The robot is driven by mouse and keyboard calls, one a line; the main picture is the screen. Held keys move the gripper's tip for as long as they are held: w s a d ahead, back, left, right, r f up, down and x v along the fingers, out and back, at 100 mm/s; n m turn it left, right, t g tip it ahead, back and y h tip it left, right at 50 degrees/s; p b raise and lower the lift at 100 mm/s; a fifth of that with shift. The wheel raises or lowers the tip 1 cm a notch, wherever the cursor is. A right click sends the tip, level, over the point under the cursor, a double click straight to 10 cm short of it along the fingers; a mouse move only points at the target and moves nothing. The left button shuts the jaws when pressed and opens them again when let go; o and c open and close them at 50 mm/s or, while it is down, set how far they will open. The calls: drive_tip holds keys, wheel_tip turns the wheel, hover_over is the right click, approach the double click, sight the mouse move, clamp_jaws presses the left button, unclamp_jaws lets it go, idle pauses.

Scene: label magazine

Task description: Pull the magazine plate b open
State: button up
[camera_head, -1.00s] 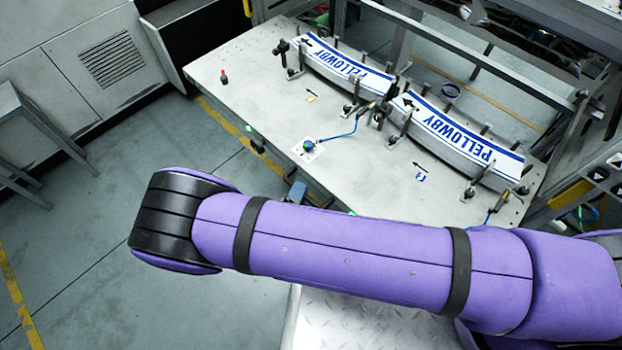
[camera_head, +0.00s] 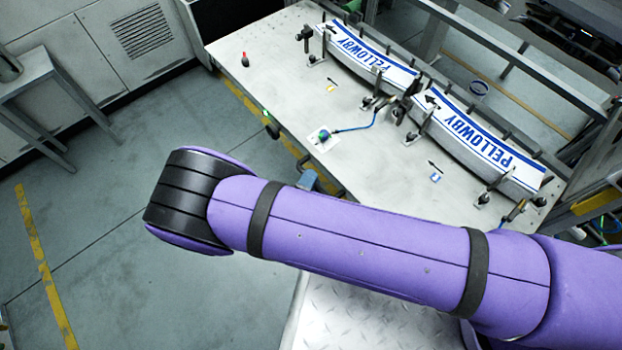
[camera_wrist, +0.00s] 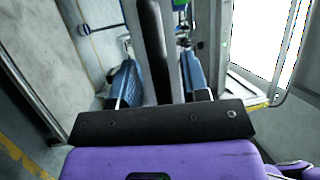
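The magazine plate (camera_head: 275,95) is a pale grey, flat table-like plate. It carries two curved stacks of white and blue PELLOWBY labels, the back one (camera_head: 365,55) and the front one (camera_head: 475,140). Which plate is b I cannot read. A dark handle (camera_head: 318,174) shows at its near edge, partly behind my purple arm. My gripper shows in the wrist view (camera_wrist: 160,82) as two blue fingers, spread apart. A dark upright bar (camera_wrist: 153,45) stands between them; whether they touch it I cannot tell. In the head view, a small blue part (camera_head: 307,180) beside the handle seems to be a fingertip.
A blue cable (camera_head: 355,128) lies on the plate. A grey metal frame (camera_head: 520,75) rises behind it. A grey stand (camera_head: 40,70) is at far left; the floor (camera_head: 115,240) between is clear.

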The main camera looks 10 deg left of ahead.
drive_tip(key=v, duration=1)
drive_tip(key=shift+s, duration=0.4)
drive_tip(key=shift+a+f, duration=0.1)
drive_tip(key=shift+a, duration=0.05)
